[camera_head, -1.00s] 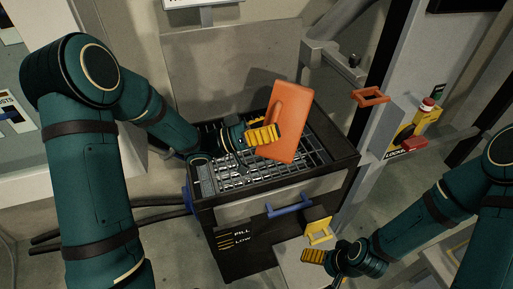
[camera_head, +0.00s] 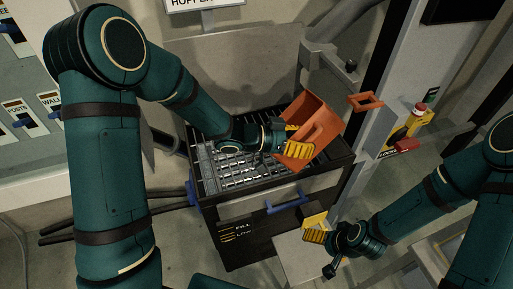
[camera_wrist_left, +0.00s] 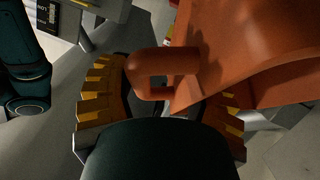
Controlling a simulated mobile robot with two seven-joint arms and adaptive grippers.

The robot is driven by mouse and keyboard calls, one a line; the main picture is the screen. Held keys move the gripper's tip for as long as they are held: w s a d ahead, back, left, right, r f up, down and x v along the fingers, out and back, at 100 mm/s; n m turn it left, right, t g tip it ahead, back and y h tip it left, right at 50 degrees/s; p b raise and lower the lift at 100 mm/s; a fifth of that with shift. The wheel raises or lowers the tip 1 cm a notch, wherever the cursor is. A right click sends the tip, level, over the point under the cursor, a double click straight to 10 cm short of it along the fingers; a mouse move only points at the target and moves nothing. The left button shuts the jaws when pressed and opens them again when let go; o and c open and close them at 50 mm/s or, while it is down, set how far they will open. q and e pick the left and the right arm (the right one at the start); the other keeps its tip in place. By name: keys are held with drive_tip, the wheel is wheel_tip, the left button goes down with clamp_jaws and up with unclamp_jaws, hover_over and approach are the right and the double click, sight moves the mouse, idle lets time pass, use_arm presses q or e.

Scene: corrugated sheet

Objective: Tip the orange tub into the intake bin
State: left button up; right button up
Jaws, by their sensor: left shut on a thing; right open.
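The orange tub (camera_head: 318,112) is held tilted above the right part of the intake bin (camera_head: 241,208), a dark box with a metal grate (camera_head: 235,177) on top. My left gripper (camera_head: 293,143) is shut on the tub's handle. In the left wrist view the orange handle (camera_wrist_left: 165,62) sits between the yellow-padded fingers, with the tub (camera_wrist_left: 250,50) at upper right. The tub's open side faces up in the head view, and its visible inside looks empty. Small shiny pieces lie on the grate. My right gripper (camera_head: 322,240) is open and empty, low in front of the bin.
An orange loop (camera_head: 366,101) sticks out from the grey post at right, near a red button on a yellow box (camera_head: 420,110). A panel with labelled switches (camera_head: 30,110) stands at left.

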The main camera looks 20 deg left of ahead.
use_arm(q)
drive_tip(key=d+y+p, duration=0.2)
drive_tip(key=shift+d+f+m, duration=0.2)
drive_tip(key=shift+d+m, duration=0.1)
drive_tip(key=shift+m, duration=0.1)
drive_tip(key=d+f+m+g+y+b, duration=0.1)
drive_tip(key=d+f+y+b, duration=0.2)
drive_tip(key=d+f+y, duration=0.4)
drive_tip(key=shift+w+d+f+m, duration=0.3)
drive_tip(key=shift+d+f, duration=0.25)
drive_tip(key=shift+d, duration=0.25)
use_arm(e)
drive_tip(key=shift+f, duration=0.45)
use_arm(q)
drive_tip(key=shift+a, duration=0.1)
